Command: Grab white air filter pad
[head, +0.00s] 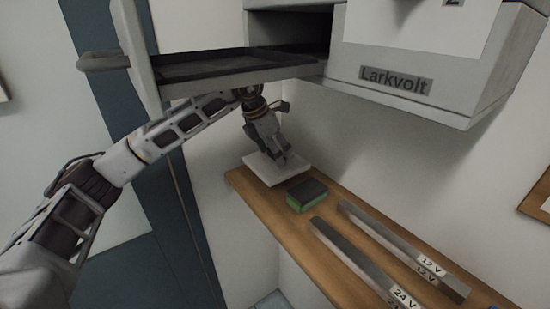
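The white air filter pad (264,174) lies flat at the far left end of a wooden shelf (266,209). My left gripper (281,160) points down at the pad, with its fingertips over or touching the pad's middle to right part. The fingers look close together, but I cannot tell whether they are open or shut, or whether they hold the pad. My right gripper is not in view.
A black and green sponge-like block (307,195) lies just right of the pad. Two long grey bars, labelled 24 V (358,259) and 12 V (400,247), lie further right. A grey Larkvolt cabinet (400,99) with an open drawer (235,70) hangs above my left arm.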

